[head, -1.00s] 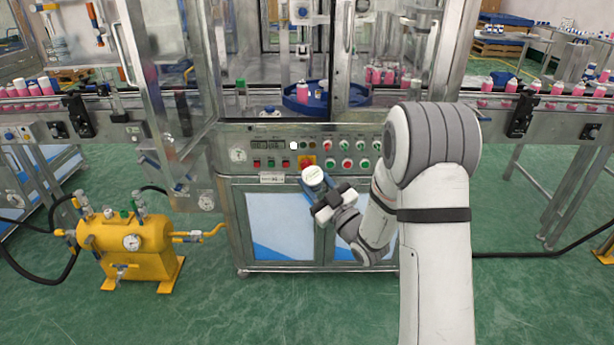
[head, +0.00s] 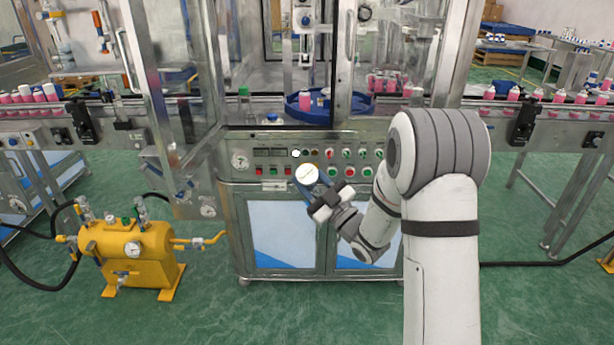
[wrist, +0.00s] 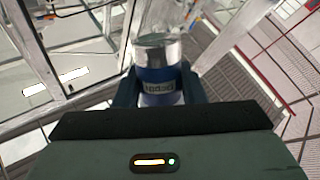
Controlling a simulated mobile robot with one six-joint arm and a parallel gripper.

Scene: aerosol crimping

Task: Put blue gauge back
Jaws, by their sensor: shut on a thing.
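The blue gauge, with a round white dial face (head: 307,174), is held up in front of the machine's control panel (head: 330,160). In the wrist view it is a blue cylinder with a pale label (wrist: 158,86) and a silvery top. My gripper (head: 311,190) is shut on the gauge's body. In the wrist view one dark finger of my gripper (wrist: 158,88) is on each side of it. The gauge is tilted, and its dial faces roughly toward the head camera. Part of its lower body is hidden by my gripper.
A steel-framed machine with an open glass door (head: 172,85) stands ahead, with a blue round tray (head: 310,112) inside. Conveyors with pink bottles run to both sides. A yellow tank (head: 130,250) with a gauge stands at left. Green floor is clear in front.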

